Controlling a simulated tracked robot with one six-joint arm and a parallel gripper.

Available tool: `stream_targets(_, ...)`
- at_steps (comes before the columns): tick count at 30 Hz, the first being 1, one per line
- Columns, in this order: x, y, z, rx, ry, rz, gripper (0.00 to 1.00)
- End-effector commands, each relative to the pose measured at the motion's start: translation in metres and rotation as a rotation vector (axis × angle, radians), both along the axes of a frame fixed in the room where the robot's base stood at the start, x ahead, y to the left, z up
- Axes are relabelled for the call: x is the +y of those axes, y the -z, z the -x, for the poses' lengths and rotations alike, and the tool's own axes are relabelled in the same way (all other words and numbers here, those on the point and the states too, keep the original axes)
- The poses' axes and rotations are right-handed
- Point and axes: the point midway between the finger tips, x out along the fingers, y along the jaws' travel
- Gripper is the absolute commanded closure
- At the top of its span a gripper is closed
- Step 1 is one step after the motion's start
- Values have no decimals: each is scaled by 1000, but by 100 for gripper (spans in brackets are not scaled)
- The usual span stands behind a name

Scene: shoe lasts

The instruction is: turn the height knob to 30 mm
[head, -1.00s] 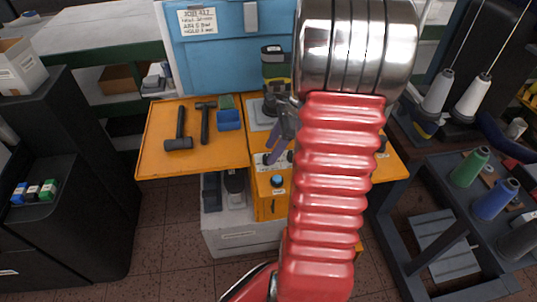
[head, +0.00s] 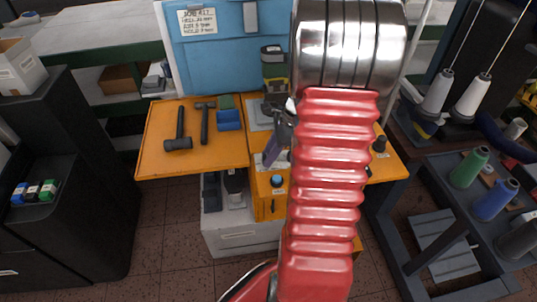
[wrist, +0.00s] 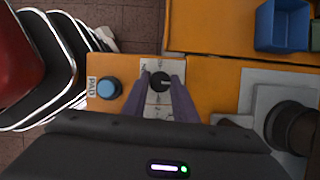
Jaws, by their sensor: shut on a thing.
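A black knob (wrist: 160,81) with a pale pointer mark sits on a white dial label (wrist: 147,72) on the orange panel. The lettering on the label is too small and too covered to read, so its setting cannot be told. My gripper (wrist: 160,80) is shut on this knob, with a purple finger on each side of it. In the head view my gripper (head: 269,160) is at the orange bench's front panel, partly behind my red arm, and its fingers hide the knob there.
A blue button (wrist: 110,88) marked PAD is left of the gripper; it also shows in the head view (head: 277,181). Two hammers (head: 204,125) and a blue bin (head: 229,120) lie on the orange bench top (head: 155,160). A dark round fixture (wrist: 292,128) stands at right in the wrist view.

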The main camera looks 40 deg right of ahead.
Motion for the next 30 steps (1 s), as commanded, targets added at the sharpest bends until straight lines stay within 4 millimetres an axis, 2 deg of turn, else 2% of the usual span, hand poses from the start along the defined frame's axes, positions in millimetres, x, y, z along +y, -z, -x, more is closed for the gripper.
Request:
stream_targets(5, -1, -1, -1, -3, 2, 4, 97)
stream_targets(20, -3, -1, -3, -5, -78, 7, 97)
stream_targets(21, -3, -1, -3, -5, -78, 7, 74)
stream_targets(28, -2, -1, -2, -4, -78, 5, 57)
stream_targets(30, -2, -1, -2, -4, -78, 4, 56)
